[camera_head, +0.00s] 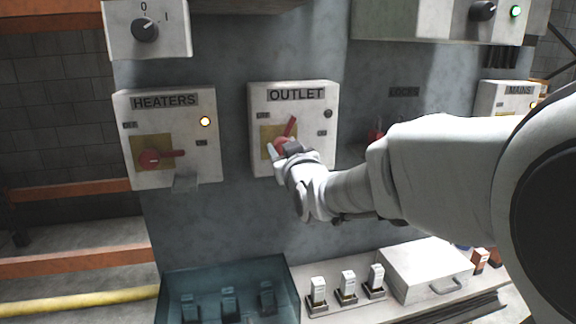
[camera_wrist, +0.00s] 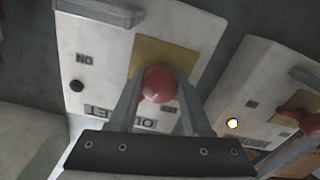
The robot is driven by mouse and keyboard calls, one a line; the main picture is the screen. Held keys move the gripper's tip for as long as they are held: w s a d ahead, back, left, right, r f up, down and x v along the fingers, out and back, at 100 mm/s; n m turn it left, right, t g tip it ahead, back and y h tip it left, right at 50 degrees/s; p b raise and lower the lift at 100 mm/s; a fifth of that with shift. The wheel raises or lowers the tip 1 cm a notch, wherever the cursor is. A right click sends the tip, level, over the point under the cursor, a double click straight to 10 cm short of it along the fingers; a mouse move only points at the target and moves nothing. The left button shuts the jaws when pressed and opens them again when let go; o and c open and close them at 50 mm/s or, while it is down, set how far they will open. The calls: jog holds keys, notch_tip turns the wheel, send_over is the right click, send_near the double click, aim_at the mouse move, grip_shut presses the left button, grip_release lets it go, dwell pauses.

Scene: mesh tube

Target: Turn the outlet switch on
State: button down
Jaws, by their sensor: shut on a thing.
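The outlet switch is a red rotary handle (camera_head: 291,128) on a yellow plate (camera_head: 267,140), on the white box labelled OUTLET (camera_head: 315,150). The handle's visible arm points up and slightly right. The box's lamp (camera_head: 328,113) is dark. My gripper (camera_head: 282,150) is at the handle's hub and hides its lower part. In the wrist view, the two fingers of my gripper (camera_wrist: 160,92) close on either side of the red knob (camera_wrist: 158,80). The ON label (camera_wrist: 85,58) and the dark lamp (camera_wrist: 76,86) show there too.
The HEATERS box (camera_head: 175,175) is to the left, with a lit lamp (camera_head: 205,121) and its red handle (camera_head: 160,157) lying level. My arm reaches in from the right.

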jog(key=m+b, duration=0.4)
jog(key=b, duration=0.1)
jog(key=m+b, duration=0.2)
jog(key=shift+f+m, duration=0.25)
jog(key=shift+m, duration=0.05)
jog(key=m+b, duration=0.4)
jog(key=shift+r+b, duration=0.1)
jog(key=shift+b, duration=0.2)
jog(key=shift+r+m+b, duration=0.1)
jog(key=shift+m+b, duration=0.75)
jog(key=shift+m, duration=0.15)
jog(key=shift+r, duration=0.1)
jog(key=shift+c, duration=1.7)
grip_release()
